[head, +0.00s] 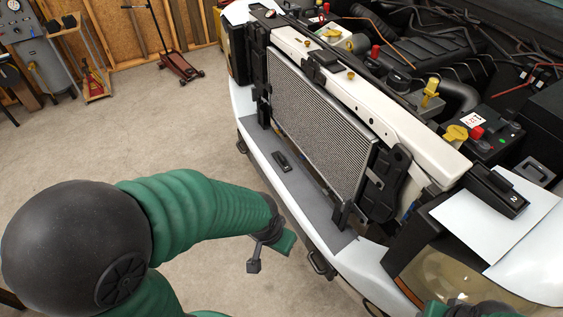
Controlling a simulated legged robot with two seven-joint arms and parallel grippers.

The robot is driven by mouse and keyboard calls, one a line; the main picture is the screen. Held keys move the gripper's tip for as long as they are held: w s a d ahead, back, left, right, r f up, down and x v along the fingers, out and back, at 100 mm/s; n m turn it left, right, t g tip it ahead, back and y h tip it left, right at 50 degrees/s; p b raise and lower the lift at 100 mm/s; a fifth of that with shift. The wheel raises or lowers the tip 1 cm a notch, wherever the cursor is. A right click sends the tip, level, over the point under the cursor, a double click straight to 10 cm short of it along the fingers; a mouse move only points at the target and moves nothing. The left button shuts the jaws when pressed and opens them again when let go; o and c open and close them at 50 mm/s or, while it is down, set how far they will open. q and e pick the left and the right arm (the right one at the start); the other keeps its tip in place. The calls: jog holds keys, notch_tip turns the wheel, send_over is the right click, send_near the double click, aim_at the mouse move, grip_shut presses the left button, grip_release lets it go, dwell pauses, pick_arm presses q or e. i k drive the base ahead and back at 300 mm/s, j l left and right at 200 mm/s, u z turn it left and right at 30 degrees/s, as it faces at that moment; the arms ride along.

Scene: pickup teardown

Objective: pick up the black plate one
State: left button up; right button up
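A small black plate-like piece (281,161) lies flat on the grey ledge of the front bumper, in front of the radiator.
The pickup's white bumper (258,163) and radiator (315,120) run diagonally across the middle. The open engine bay (410,60) is behind. A headlight (455,282) is at the lower right. A red floor jack (180,66) stands far back left. Concrete floor (150,130) is clear.

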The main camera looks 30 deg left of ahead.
aim_at(280, 160)
jog(key=i+j, duration=0.2)
jog(key=j, duration=0.25)
jog(key=i+j, duration=0.2)
jog(key=j, duration=0.25)
jog(key=i+j, duration=0.2)
jog(key=j, duration=0.25)
jog(key=i+j, duration=0.2)
jog(key=j, duration=0.25)
jog(key=i+j, duration=0.2)
jog(key=j, duration=0.25)
jog(key=i+j, duration=0.25)
jog(key=j, duration=0.2)
jog(key=i+j, duration=0.2)
jog(key=j, duration=0.25)
jog(key=i+j, duration=0.2)
jog(key=j, duration=0.25)
